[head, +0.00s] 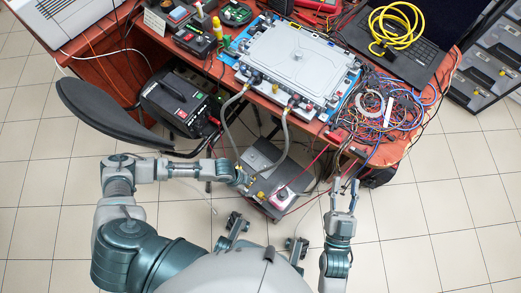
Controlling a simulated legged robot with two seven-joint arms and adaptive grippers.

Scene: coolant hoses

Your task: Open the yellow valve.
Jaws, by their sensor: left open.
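A grey metal box unit (268,158) stands on the floor below the bench edge, with grey hoses running up from it to the bench. Small yellow parts (262,195) show at its front left; one of them looks like the yellow valve, but it is too small to tell its shape or how it is turned. My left gripper (243,180) is open beside these yellow parts, at the box's left side; whether it touches them cannot be told. My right gripper (344,184) is open and empty over the floor, to the right of the box.
A red bench (407,140) carries a silver-lidded unit (298,55) on a blue base, tangled wires (385,105), and a laptop (425,45) with a yellow cable. A black chair (110,115) and a black power unit (178,100) stand left.

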